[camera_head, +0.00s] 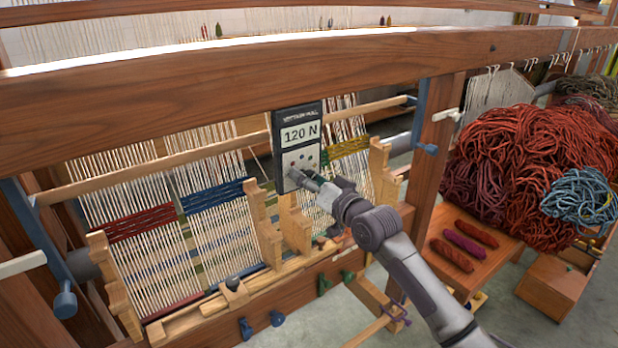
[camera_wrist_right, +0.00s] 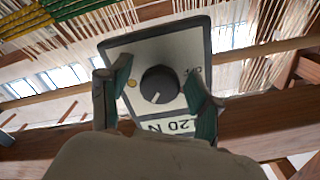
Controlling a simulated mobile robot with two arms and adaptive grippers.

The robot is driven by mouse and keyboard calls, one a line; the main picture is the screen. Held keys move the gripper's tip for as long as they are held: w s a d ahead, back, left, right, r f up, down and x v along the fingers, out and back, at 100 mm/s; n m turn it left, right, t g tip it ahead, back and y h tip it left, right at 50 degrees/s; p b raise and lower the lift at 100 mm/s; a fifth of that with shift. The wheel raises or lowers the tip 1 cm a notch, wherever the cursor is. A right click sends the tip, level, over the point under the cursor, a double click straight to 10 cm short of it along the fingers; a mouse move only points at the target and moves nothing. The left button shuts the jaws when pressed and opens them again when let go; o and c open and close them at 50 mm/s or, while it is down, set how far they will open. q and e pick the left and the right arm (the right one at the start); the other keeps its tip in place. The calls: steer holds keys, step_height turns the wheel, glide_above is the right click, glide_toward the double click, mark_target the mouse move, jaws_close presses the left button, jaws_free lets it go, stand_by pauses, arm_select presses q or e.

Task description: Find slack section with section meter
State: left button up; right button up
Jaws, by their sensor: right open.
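The section meter (camera_head: 299,150) is a dark, upright box in front of the loom's warp, with a display reading 120 N. In the right wrist view, the meter (camera_wrist_right: 172,48) shows a black knob and an upside-down reading. My right gripper (camera_head: 310,182) is at the meter's lower front; its open fingers (camera_wrist_right: 158,78) lie on either side of the knob. Contact is unclear. The warp shows a section with a red band (camera_head: 140,222), one with a blue band (camera_head: 215,195) and one with a yellow-green band (camera_head: 348,148). The meter and arm hide part of the warp. My left gripper is out of view.
A thick wooden loom beam (camera_head: 200,88) crosses above the warp. Wooden posts (camera_head: 262,225) stand in front of the threads. At right, a wooden bench (camera_head: 490,270) holds several small skeins beside a large red wool heap (camera_head: 540,160).

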steer(key=c, duration=1.1)
steer(key=shift+c, duration=0.2)
steer(key=shift+m, duration=0.3)
steer(key=m+p, duration=0.1)
steer(key=m, duration=0.2)
steer(key=shift+r, duration=0.1)
steer(key=shift+m+p, duration=1)
steer(key=shift+m, duration=1.1)
